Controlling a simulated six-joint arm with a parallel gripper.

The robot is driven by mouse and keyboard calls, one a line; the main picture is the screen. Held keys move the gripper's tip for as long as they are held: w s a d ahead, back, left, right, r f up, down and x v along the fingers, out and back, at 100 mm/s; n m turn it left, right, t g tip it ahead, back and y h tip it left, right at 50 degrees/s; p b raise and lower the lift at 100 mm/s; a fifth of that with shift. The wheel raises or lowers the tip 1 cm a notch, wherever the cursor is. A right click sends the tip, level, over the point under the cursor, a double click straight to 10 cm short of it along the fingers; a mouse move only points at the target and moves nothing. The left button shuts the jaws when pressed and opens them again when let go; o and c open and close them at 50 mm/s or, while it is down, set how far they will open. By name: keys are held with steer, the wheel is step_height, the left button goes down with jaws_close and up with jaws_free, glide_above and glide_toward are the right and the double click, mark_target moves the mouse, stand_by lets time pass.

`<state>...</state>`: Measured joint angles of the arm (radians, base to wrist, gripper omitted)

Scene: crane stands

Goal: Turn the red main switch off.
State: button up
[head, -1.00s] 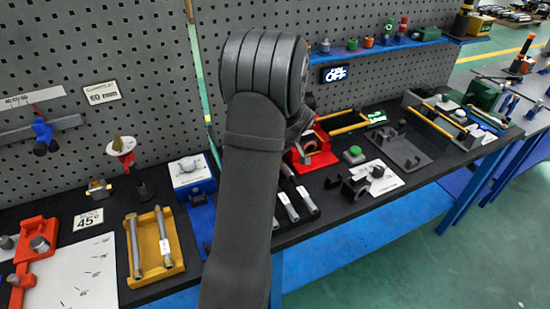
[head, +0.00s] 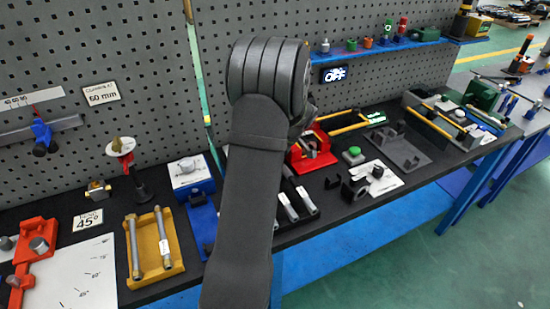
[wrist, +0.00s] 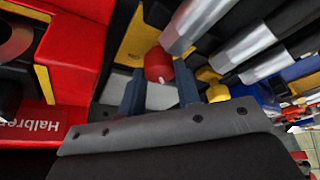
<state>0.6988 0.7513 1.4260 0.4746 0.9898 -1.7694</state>
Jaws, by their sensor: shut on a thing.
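The red main switch (wrist: 158,64) shows as a small rounded red knob in the wrist view, with a yellow plate beside it. My gripper (wrist: 160,78) has its two dark blue fingers on either side of the knob and is shut on it. The knob's lower part and its turn angle are hard to make out. In the head view my arm covers the gripper and the switch. A lit sign (head: 336,75) on the pegboard reads OFF.
A red fixture marked Halbre... (wrist: 70,50) stands close left of my gripper. Several silver-tipped rods (wrist: 245,45) lie close on the right. In the head view, a yellow tray with two bars (head: 167,238) and a green button (head: 354,151) stand on the black bench.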

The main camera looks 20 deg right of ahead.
steer(key=o, duration=0.7)
steer(key=shift+s, duration=0.1)
steer(key=v, duration=1.7)
steer(key=shift+r, duration=0.25)
steer(key=shift+f, duration=0.1)
steer(key=x, duration=1.7)
steer(key=shift+f, duration=0.2)
